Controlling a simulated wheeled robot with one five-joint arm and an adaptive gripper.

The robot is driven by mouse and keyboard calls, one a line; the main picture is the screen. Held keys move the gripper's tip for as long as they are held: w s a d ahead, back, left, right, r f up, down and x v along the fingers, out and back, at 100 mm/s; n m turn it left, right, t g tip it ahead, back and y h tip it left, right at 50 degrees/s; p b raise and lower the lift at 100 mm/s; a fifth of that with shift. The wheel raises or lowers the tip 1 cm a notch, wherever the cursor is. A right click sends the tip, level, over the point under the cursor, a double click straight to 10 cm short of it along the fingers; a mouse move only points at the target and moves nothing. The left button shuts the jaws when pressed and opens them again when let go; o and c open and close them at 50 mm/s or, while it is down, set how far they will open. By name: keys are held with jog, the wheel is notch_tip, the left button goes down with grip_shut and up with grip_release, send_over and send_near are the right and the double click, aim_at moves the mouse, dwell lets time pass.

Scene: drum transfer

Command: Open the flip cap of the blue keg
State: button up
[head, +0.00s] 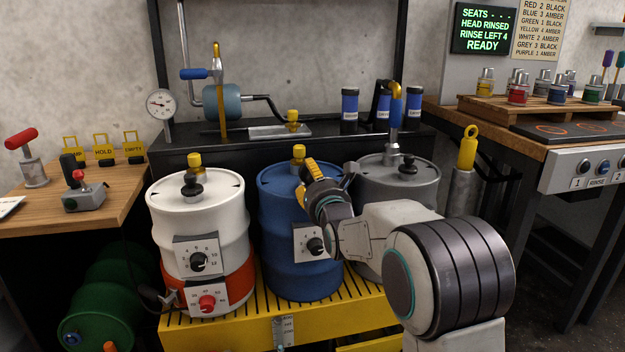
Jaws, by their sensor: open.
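The blue keg (278,225) stands in the middle of three drums on the yellow slatted platform. A yellow cap (299,153) sits at the back of its top. My gripper (312,170) is open, over the right part of the blue keg's top, close to the yellow cap. My wrist hides the right side of the keg and much of its top. I cannot tell whether the gripper touches the cap. A dial box (311,243) is on the keg's front.
A white drum (198,225) with an orange-red band stands close on the left, and a grey drum (395,172) close on the right. The yellow platform (250,330) is below.

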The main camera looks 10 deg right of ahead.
jog(key=shift+w, duration=0.8)
grip_shut()
